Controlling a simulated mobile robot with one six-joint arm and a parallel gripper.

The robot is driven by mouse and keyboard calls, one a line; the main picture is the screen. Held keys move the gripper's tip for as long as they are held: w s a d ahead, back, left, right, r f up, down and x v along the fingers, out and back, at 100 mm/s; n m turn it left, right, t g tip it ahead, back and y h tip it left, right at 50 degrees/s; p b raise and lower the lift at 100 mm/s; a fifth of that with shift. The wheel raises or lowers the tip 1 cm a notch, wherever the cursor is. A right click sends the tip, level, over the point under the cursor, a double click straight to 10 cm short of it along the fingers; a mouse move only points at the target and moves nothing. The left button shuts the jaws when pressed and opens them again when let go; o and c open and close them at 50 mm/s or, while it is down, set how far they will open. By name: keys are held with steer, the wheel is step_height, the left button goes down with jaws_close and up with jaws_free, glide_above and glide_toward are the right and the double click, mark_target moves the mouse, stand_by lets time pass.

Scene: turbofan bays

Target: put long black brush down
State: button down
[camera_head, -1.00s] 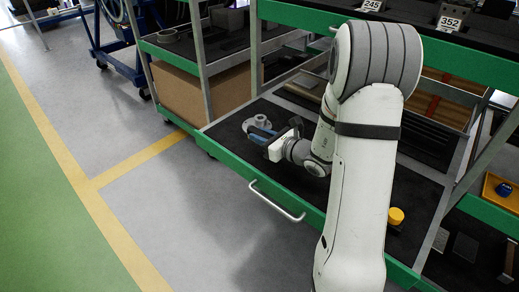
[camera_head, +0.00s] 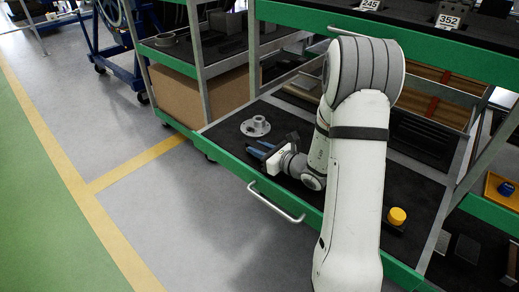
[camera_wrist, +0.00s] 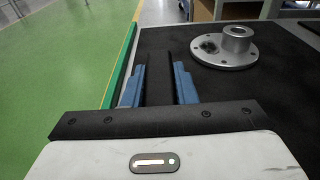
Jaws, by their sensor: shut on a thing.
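My gripper (camera_wrist: 158,82) is low over the green-edged drawer (camera_head: 236,168) with its dark lining. In the wrist view its blue fingers are shut on the long black brush (camera_wrist: 158,70), a dark straight bar between them pointing away from the palm. The brush is hard to make out against the dark lining, and I cannot tell whether it touches the drawer floor. In the head view the gripper (camera_head: 262,150) points left, close to the drawer's front edge.
A grey flanged metal part (camera_head: 256,127) stands in the drawer beyond the gripper, and to its right in the wrist view (camera_wrist: 226,47). A yellow knob-like piece (camera_head: 397,216) is at the drawer's right. Shelves rise behind. Bare lining lies between gripper and flange.

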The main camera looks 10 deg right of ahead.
steer(key=shift+f, duration=0.25)
